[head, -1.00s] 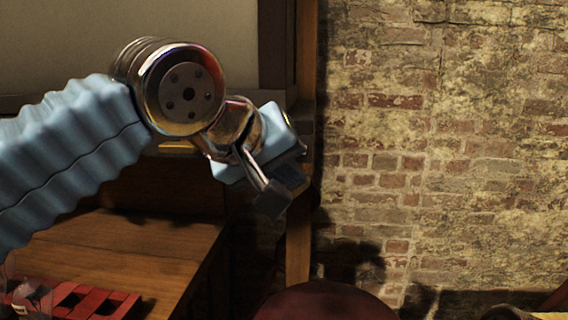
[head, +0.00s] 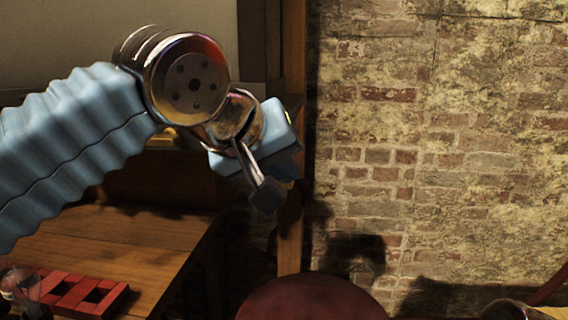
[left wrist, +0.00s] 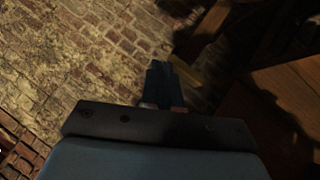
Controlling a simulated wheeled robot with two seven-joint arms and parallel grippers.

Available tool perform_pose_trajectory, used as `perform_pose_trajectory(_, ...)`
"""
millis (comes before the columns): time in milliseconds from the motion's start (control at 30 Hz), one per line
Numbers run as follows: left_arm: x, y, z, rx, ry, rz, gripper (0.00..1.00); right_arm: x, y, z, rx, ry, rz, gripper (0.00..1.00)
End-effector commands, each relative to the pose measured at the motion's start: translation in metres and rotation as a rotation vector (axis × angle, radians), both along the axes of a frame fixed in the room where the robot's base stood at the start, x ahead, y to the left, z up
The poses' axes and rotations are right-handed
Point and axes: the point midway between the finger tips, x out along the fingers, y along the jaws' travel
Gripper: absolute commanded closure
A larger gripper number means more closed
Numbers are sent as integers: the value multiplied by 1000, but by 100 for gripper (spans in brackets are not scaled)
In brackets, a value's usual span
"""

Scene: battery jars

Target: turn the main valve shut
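No main valve can be made out in either view. My left gripper (head: 266,194) hangs at the end of its blue-sleeved arm in the head view, pointing down and away in front of a wooden post. In the left wrist view my left gripper (left wrist: 166,84) shows as dark fingers side by side, with no clear gap and nothing seen between them. A small yellow piece (head: 164,138) shows partly behind the arm; I cannot tell what it is. My right gripper is not in view.
A wooden bench (head: 120,245) stands at lower left with a red slotted rack (head: 118,298) and a clear jar (head: 20,288). A round dark red top (head: 310,302) is at bottom centre. A brick wall (head: 440,170) fills the right side. A dark round object (head: 508,311) is at bottom right.

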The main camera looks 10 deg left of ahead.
Motion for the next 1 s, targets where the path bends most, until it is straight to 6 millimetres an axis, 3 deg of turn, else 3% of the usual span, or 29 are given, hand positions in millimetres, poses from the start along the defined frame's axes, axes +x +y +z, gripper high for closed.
perform_pose_trajectory(567, 0, -1, 0, -1, 1, -2, 100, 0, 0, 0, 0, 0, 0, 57)
perform_pose_trajectory(1000, 0, 0, 17, -2, -2, 0, 100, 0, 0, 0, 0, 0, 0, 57)
